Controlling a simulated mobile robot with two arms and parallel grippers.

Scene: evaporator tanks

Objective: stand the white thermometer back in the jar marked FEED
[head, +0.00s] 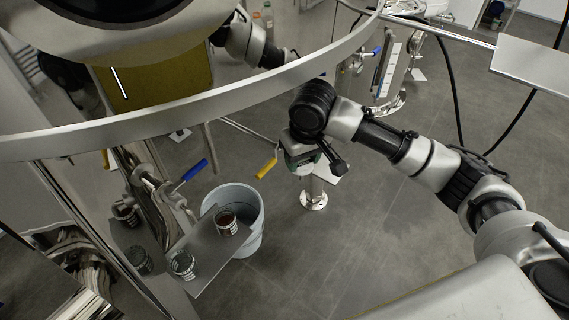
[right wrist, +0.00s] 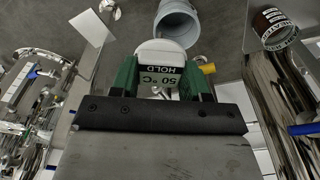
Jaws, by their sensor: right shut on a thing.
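In the head view my right gripper (head: 303,158) hangs over the floor, right of the bucket. A jar with dark red contents (head: 227,223) and a clear jar (head: 183,264) stand on a grey shelf (head: 208,248). Their labels are too small to read in the head view. The red jar's label (right wrist: 277,28) is only partly legible in the right wrist view, so I cannot tell which jar says FEED. My left gripper is hidden behind the curved rail.
A pale bucket (head: 240,203) stands beside the shelf. Shiny tanks, with a blue valve handle (head: 193,172) and a yellow one (head: 267,168), lie near it. A curved metal rail (head: 190,103) crosses the upper view. Floor at the lower middle is clear.

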